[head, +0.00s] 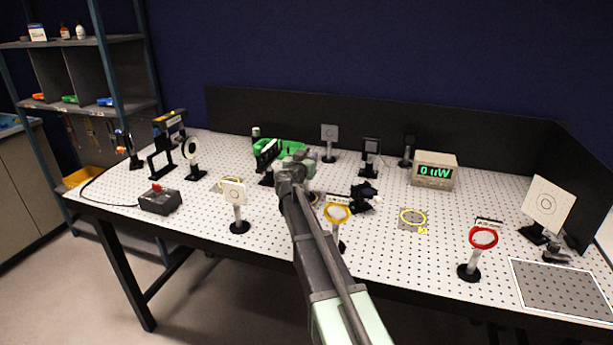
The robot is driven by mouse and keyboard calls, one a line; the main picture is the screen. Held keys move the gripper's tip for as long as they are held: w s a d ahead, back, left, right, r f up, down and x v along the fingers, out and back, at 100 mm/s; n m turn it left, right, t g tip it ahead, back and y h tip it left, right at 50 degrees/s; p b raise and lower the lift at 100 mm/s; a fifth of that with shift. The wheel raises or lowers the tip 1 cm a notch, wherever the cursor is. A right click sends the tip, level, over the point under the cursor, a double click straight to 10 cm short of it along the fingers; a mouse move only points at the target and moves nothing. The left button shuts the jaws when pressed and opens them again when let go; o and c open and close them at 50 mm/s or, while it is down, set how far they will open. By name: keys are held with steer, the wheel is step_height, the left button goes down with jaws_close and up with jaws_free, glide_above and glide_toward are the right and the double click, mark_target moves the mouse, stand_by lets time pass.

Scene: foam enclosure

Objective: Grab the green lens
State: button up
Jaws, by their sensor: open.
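A bright green item (284,146) shows at the back middle of the perforated table, partly hidden behind my wrist. I cannot tell whether it is the green lens or a green tray, and no separate green-rimmed lens is clear. My gripper (266,156) seems to be at the dark shapes just left of my wrist, by the green item's left end. It is open, small and partly hidden, and I see nothing held in it. I cannot tell whether it touches the green item.
A yellow-rimmed lens (337,212) stands right beside my forearm. A red-rimmed lens (483,238) stands at front right. A power meter (434,170) stands behind. A yellow ring mark (413,218) lies on clear table.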

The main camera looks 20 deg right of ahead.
jaws_close()
stand_by(0.4)
